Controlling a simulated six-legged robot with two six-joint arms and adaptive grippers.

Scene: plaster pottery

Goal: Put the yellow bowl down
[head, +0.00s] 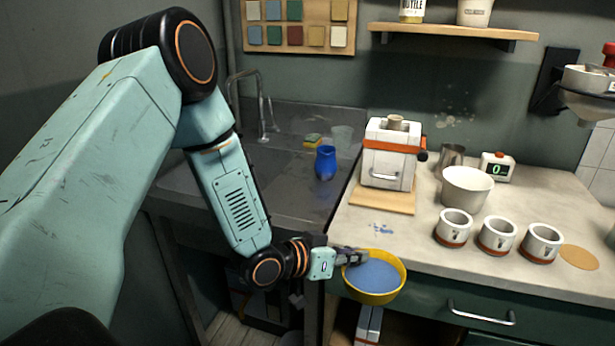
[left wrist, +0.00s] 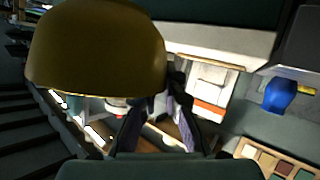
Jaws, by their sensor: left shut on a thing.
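The yellow bowl (head: 377,297) holds blue liquid or glaze and looks level in the head view. It overlaps the front edge of the counter (head: 410,246) and the top of the drawer front. I cannot tell if it touches the counter. My left gripper (head: 354,257) comes from the left and is shut on the bowl's left rim. In the left wrist view the bowl (left wrist: 95,50) is large at upper left, and the left gripper's fingers (left wrist: 158,118) show below and right of it. My right gripper is not in view.
Blue splatter (head: 384,229) marks the counter behind the bowl. A white boxy device (head: 389,155) stands on a wooden board, with a white bowl (head: 467,187) to its right. Several white cups (head: 497,236) line the counter. A blue vase (head: 326,163) stands by the sink.

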